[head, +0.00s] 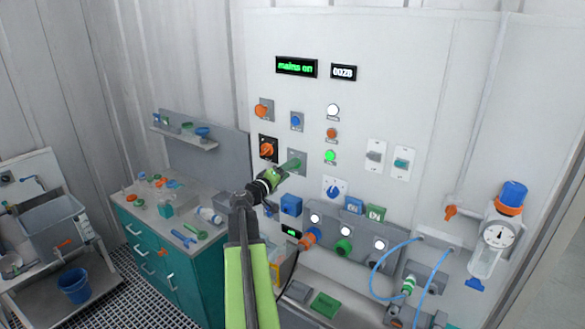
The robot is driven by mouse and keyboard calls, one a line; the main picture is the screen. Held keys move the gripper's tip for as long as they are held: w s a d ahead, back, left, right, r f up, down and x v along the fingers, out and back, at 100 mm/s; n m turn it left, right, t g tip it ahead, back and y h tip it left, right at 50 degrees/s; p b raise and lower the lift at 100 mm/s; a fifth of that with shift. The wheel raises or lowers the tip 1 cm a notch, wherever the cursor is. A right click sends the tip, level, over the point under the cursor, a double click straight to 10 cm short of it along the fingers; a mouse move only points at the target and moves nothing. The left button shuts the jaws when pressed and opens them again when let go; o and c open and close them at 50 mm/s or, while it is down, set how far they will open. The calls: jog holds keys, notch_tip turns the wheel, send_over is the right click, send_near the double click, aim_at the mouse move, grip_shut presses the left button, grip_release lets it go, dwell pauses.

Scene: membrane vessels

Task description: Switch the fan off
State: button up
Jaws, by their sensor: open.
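A white control panel (420,80) fills the right half of the head view. No fan shows that I can make out, and the small labels are too blurred to say which control is the fan's. My gripper (283,172) is open in front of the panel, at a grey plate with a green handle (293,163). I cannot tell whether the fingers touch the handle. An orange rotary switch on a black plate (267,149) is just above left. Two rocker-like switches on white plates, a grey one (375,155) and a teal one (401,162), are to the right.
Above are a green "mains on" display (296,67) and a counter (344,72). Lower right are a gauge unit (497,235) and looping blue hoses (383,262).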

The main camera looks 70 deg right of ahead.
jog(key=shift+x, duration=1.2)
jog(key=shift+c, duration=0.3)
jog(key=c, duration=1.2)
jog(key=shift+d, duration=0.5)
jog(key=shift+c, duration=0.6)
jog(key=n, duration=0.8)
jog(key=a+n, duration=0.1)
jog(key=n, duration=0.2)
jog(key=shift+a+r+n, duration=0.1)
jog(key=shift+n, duration=0.3)
